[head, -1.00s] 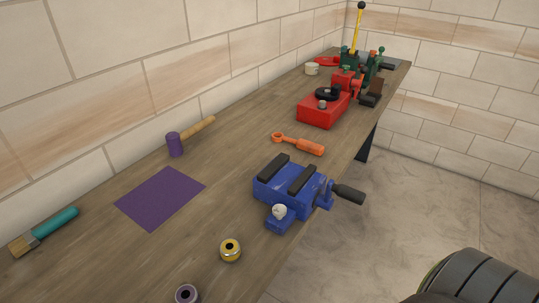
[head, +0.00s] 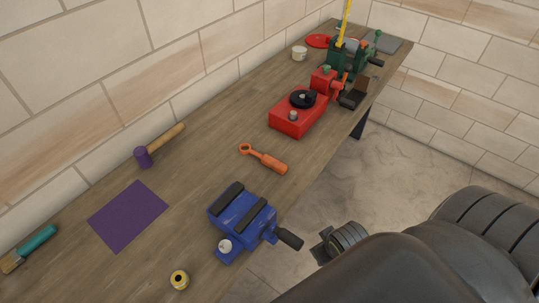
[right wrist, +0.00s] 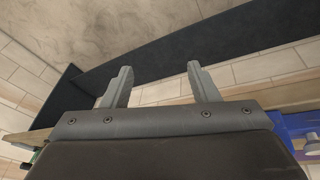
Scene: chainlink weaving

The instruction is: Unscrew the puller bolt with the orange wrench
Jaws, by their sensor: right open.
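The orange wrench (head: 265,160) lies flat on the workbench, its ring end to the upper left and its handle to the lower right. It is between the red block and the blue vise. I cannot make out for certain which part is the puller bolt. The red block (head: 297,122) carries a black ring (head: 303,97) and a small metal knob (head: 293,116). My right gripper (head: 322,248) is beyond the bench's right edge, to the right of the vise. In the right wrist view (right wrist: 160,82) its fingers are apart with nothing between them. My left gripper is not in view.
The blue vise (head: 243,213) has a black handle (head: 289,239) reaching past the bench edge. A green machine (head: 347,54) stands at the far end.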

